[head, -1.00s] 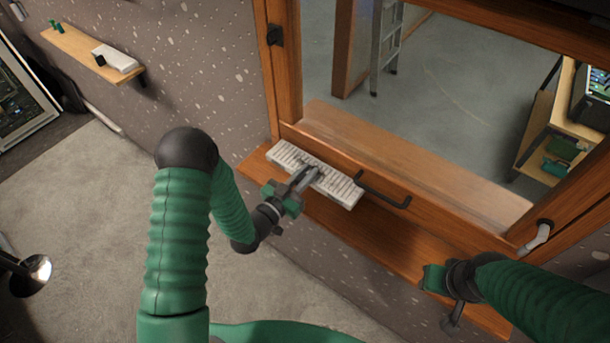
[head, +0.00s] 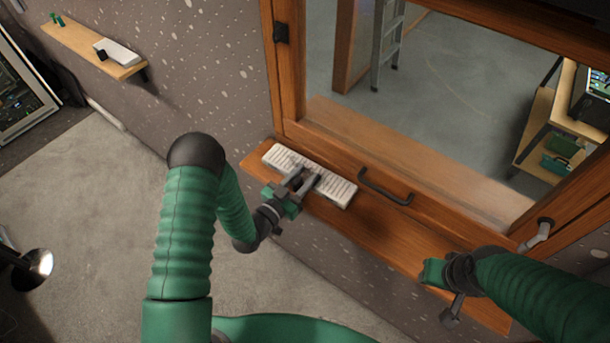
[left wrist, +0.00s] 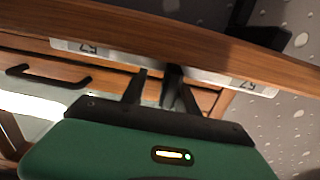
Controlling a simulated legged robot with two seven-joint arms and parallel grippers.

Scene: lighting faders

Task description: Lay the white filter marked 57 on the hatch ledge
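The white filter (head: 335,190) lies along the left part of the wooden hatch ledge (head: 375,238), close to the window frame. My left gripper (head: 301,180) is at the filter's middle. Its fingers stand apart on either side of a dark part at the filter's middle, also in the left wrist view (left wrist: 163,92), and appear open. My right gripper (head: 440,285) is over the ledge's right end; its fingers are not clear.
A black handle (head: 385,188) is on the window frame just right of the filter. A pale latch handle (head: 537,235) is at the lower right corner. A wall shelf (head: 85,45) at upper left holds a white item (head: 120,53). The ledge's middle is clear.

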